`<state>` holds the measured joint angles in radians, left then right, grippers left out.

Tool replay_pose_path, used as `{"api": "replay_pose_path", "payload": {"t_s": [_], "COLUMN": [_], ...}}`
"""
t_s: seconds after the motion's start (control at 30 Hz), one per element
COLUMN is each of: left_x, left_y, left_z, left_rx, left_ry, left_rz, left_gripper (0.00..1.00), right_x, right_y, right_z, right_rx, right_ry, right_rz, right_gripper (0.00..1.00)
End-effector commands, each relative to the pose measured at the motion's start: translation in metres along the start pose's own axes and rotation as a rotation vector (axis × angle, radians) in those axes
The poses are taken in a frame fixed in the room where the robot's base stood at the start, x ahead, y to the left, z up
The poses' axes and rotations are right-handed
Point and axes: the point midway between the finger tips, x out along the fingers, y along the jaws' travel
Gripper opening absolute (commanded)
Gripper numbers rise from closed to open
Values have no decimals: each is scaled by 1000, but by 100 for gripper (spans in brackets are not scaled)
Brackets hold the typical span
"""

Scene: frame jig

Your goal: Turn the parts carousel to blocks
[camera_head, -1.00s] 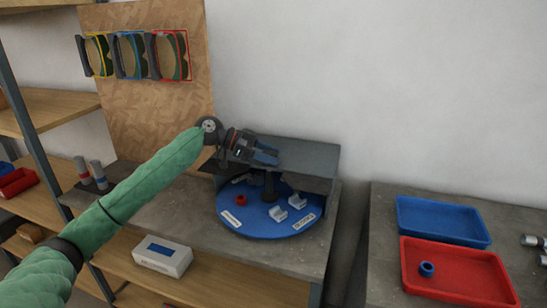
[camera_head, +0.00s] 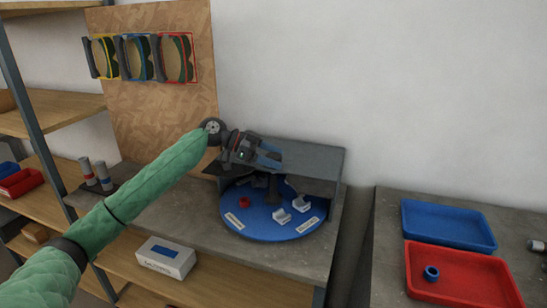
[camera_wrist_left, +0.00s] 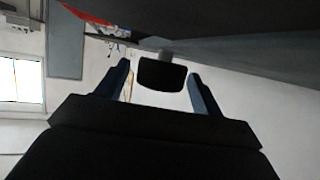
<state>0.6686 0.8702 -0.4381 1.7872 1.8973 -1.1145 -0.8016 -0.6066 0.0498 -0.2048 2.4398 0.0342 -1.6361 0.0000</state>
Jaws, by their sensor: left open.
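The parts carousel is a round blue turntable (camera_head: 262,226) on a grey bench, with its back part under a grey cover (camera_head: 310,160). On its open front part are a red part (camera_head: 244,202), two white bracket-like parts (camera_head: 282,215) and white labels at the rim whose text I cannot read. A dark post stands near its middle. My left gripper (camera_head: 268,158) is open and empty, at the cover's left part and above the disc in the picture. The left wrist view shows its two blue fingers (camera_wrist_left: 160,75) spread apart, with a dark block shape between or beyond them. My right gripper is not in view.
A blue tray (camera_head: 448,225) and a red tray (camera_head: 465,278) with a blue ring (camera_head: 431,273) are on the right bench. A labelled white box (camera_head: 165,257) is on a lower shelf. A board (camera_head: 160,90) with hanging frames stands behind my arm.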

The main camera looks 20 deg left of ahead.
Motion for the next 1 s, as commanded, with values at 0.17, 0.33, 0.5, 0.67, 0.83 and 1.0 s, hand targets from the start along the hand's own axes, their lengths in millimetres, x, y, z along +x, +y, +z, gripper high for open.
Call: {"api": "replay_pose_path", "payload": {"t_s": [0.17,0.33,0.5,0.67,0.83,1.0], "left_x": [-20,-46,-66,-75,-76,-76], "left_y": [-1,-1,-1,0,0,0], "left_z": [3,4,2,1,0,-1], "left_rx": [0,-1,-1,0,0,0], "left_ry": [-1,-1,0,0,0,0], "left_rz": [-2,-2,-1,-1,0,0], "left_gripper": [67,67,67,67,67,67], "right_x": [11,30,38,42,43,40], "right_y": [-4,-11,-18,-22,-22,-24], "right_z": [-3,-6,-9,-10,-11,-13], "right_rx": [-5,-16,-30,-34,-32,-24], "right_ry": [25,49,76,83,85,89], "right_rz": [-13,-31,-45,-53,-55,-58], "right_gripper": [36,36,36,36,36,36]}}
